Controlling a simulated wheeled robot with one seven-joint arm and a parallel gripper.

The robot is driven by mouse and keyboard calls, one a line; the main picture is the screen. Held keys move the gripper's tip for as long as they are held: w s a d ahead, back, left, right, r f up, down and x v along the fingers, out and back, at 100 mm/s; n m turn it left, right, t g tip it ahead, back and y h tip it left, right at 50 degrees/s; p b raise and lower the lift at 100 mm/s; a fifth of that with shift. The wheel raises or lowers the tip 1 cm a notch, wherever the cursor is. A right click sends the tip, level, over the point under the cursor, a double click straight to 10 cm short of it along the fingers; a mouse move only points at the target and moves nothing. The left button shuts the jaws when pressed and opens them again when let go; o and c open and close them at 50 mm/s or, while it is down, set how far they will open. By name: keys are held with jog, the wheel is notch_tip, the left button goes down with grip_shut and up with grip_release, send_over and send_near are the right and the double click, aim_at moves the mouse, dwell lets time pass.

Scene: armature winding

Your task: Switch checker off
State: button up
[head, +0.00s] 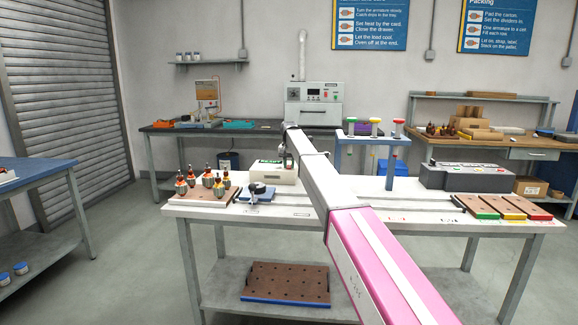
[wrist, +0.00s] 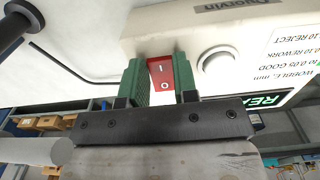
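The checker (head: 270,172) is a cream box with a lit green display, on the white bench in the head view. In the wrist view its casing fills much of the picture, with a red rocker switch (wrist: 161,73) marked I and O, a round white button (wrist: 219,66) and part of the lit green display (wrist: 262,101). Which side of the rocker is pressed I cannot tell. My gripper (wrist: 161,82) has its green fingers apart, one on each side of the switch, with no object held. Contact with the switch is unclear. In the head view my arm partly hides the gripper.
A brown tray of armatures (head: 205,190) and a blue fixture (head: 258,193) stand left of and before the checker. The bench front is mostly clear.

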jog(key=shift+w+r+g, duration=0.1)
jog(key=shift+w+g, duration=0.3)
jog(key=shift+g, duration=0.4)
jog(key=shift+r+g, duration=0.1)
jog(key=shift+g, duration=0.6)
jog(key=shift+s, duration=0.1)
jog(key=o, duration=0.9)
jog(key=shift+r, duration=0.1)
